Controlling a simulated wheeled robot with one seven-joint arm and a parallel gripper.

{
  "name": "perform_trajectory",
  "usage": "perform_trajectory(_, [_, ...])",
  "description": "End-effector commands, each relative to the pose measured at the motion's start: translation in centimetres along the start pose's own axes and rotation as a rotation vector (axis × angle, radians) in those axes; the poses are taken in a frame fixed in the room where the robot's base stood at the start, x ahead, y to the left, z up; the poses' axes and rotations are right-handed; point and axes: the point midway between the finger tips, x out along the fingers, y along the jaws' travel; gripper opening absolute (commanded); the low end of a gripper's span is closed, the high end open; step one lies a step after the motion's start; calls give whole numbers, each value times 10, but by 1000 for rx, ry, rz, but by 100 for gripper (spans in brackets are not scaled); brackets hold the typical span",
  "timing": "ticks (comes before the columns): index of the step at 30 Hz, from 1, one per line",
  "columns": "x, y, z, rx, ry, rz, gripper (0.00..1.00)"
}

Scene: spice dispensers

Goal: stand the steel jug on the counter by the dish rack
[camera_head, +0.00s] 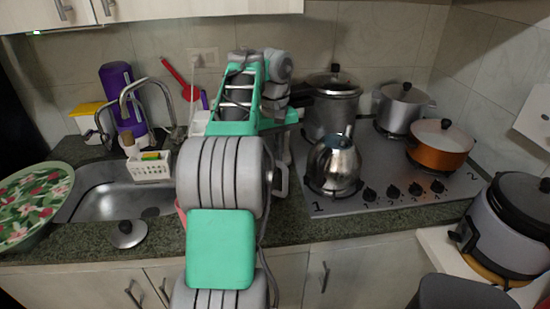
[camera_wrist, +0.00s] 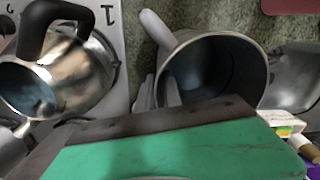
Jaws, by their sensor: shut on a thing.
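The steel jug (camera_wrist: 231,76) is in the wrist view with its open mouth toward the camera and its pale handle at the upper left. My gripper (camera_wrist: 160,94) is shut on the jug's near wall, one finger inside the rim and one outside. In the head view my arm hides most of the jug; a pale handle (camera_head: 281,180) shows just right of the arm. Whether the jug's base touches the counter (camera_head: 292,224) cannot be told. A white rack-like thing (camera_head: 199,122) shows partly behind my arm; I cannot tell if it is the dish rack.
A steel kettle (camera_head: 334,167) stands on the stove (camera_head: 385,205) close to the right of the jug. The sink (camera_head: 95,196) with a white sponge basket (camera_head: 150,170) is to the left. A pot lid (camera_head: 126,236) lies on the front counter. Pots stand at the back right.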

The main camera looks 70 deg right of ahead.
Motion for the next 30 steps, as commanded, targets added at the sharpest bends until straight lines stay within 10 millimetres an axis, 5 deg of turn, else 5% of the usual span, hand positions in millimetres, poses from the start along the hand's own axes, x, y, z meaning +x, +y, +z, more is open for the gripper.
perform_trajectory(4, [3, 0, 0, -1, 2, 1, 0])
perform_trajectory(5, [4, 0, 0, -1, 0, 0, 12])
perform_trajectory(12, [3, 0, 0, -1, 0, 0, 32])
perform_trajectory(20, [1, 0, 0, 0, 0, 0, 32])
perform_trajectory(23, [-10, 0, 0, 0, 0, 0, 32])
perform_trajectory(30, [-70, 0, 0, -1, 0, 0, 32])
